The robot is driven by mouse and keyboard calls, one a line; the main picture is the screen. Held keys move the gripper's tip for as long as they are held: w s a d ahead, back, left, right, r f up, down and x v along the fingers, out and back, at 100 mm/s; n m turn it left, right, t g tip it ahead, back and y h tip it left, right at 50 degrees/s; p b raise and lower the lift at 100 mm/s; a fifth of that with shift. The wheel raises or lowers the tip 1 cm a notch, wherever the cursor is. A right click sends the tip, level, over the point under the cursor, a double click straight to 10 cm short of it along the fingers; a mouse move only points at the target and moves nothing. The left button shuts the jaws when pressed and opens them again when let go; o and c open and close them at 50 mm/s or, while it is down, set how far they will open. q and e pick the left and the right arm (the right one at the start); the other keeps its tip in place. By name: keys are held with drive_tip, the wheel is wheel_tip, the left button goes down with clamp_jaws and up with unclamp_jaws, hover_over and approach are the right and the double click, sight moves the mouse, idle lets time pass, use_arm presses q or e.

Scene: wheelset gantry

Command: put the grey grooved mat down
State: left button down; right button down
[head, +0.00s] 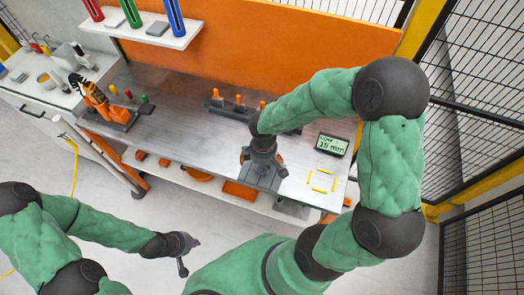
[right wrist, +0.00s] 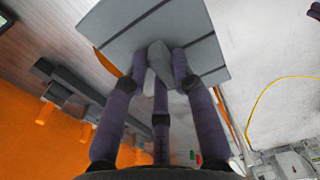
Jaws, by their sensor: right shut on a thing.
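The grey grooved mat (right wrist: 200,62) fills the top middle of the right wrist view, with dark grooves across its flat face. My right gripper (right wrist: 160,68) is shut on a small grey grip piece at the mat's middle. In the head view the mat (head: 262,183) shows partly under my right gripper (head: 263,158), close to the workbench's front edge. I cannot tell whether it touches the bench top. Yellow corner marks (head: 322,181) outline an empty patch of bench to the right of the mat. My left gripper (head: 183,262) hangs over the floor, away from the bench; its jaw state is unclear.
A small display (head: 332,145) stands behind the yellow marks. A dark rack with orange pegs (head: 239,104) stands at the bench's back, partly behind my right arm. An orange fixture (head: 100,103) stands on the left. The middle left of the workbench (head: 185,117) is clear.

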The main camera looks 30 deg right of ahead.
drive_tip(key=w+d+f, duration=0.1)
drive_tip(key=w+f, duration=0.1)
drive_tip(key=w, duration=0.1)
drive_tip(key=w+d+f, duration=0.2)
drive_tip(key=w+f, duration=0.1)
drive_tip(key=w+d+f, duration=0.2)
drive_tip(key=w+f, duration=0.1)
drive_tip(key=w, duration=0.1)
drive_tip(key=shift+d+f, duration=0.2)
drive_tip(key=shift+f, duration=0.05)
drive_tip(key=shift+w+d+f, duration=0.1)
drive_tip(key=shift+w+f, duration=0.1)
drive_tip(key=shift+f, duration=0.2)
drive_tip(key=shift+w+f, duration=0.1)
drive_tip(key=shift+f, duration=1.35)
drive_tip(key=shift+f, duration=0.1)
drive_tip(key=c, duration=1)
unclamp_jaws()
